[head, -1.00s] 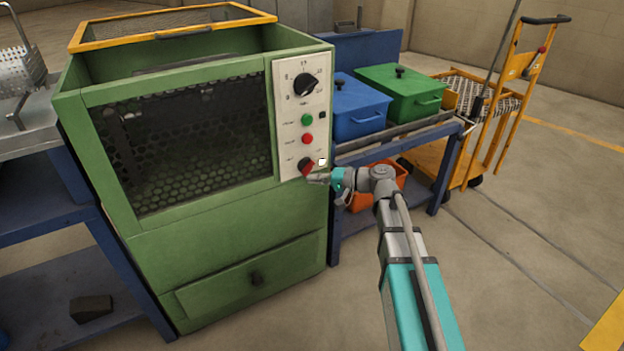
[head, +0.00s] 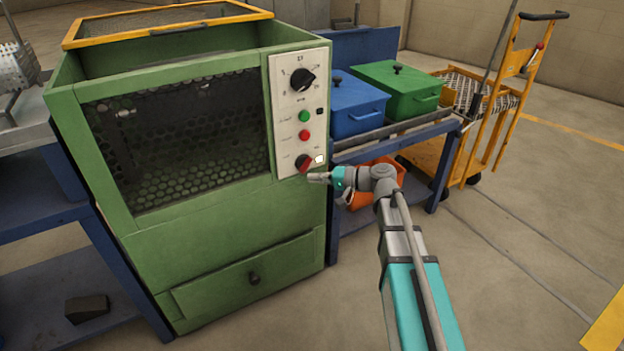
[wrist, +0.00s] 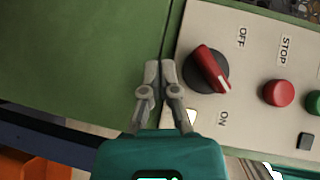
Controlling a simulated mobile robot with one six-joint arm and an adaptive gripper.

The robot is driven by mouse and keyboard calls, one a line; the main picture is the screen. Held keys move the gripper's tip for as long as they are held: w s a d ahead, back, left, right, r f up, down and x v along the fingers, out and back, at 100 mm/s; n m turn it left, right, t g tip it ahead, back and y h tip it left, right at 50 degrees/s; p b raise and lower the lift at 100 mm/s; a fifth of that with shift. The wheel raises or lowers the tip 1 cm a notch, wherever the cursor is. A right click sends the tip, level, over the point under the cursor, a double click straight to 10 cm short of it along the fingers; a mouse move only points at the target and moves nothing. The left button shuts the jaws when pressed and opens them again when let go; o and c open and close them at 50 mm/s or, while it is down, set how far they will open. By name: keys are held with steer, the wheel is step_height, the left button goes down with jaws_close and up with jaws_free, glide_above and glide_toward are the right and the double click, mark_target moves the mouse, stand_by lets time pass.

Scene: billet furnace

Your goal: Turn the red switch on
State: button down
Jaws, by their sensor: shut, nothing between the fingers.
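The red switch (head: 304,163) is a rotary knob with a red handle on a dark round base, low on the furnace's pale control panel (head: 284,126). In the wrist view the switch (wrist: 208,69) lies right of my fingertips, between the printed OFF above and ON below. Its red handle slants from upper left to lower right. I cannot tell for certain which label it points to. My gripper (head: 311,177) is shut and empty, just below the switch in the head view. In the wrist view my gripper (wrist: 160,66) shows fingertips together at the panel's edge, apart from the switch.
Above the switch are a red button (head: 304,135), a green button (head: 304,116) and a black dial (head: 302,79). A small pale lamp (head: 320,159) is beside the switch. Blue (head: 358,108) and green (head: 398,90) lidded boxes stand on the bench at right.

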steer(key=shift+w+d+f+b, duration=0.2)
steer(key=shift+d+f+b, duration=0.1)
steer(key=shift+f, duration=0.25)
steer(key=s+d+f+b, duration=0.3)
steer(key=d+f+b, duration=0.2)
steer(key=d, duration=0.3)
steer(key=shift+d+f+b, duration=0.3)
steer(key=shift+d, duration=0.1)
steer(key=s+d+r+g+h+p, duration=0.45)
steer(key=s+d+h+p, duration=0.55)
steer(key=s+h+p, duration=0.85)
steer(key=w+r+y+p, duration=0.1)
steer(key=w+r+p, duration=0.1)
steer(key=r+p, duration=1.7)
steer(key=w+r+y+p, duration=0.2)
steer(key=r+p, duration=1.7)
steer(key=p, duration=0.1)
steer(key=shift+a+n+t, duration=0.15)
steer(key=shift+n+t, duration=0.15)
steer(key=shift+t, duration=0.05)
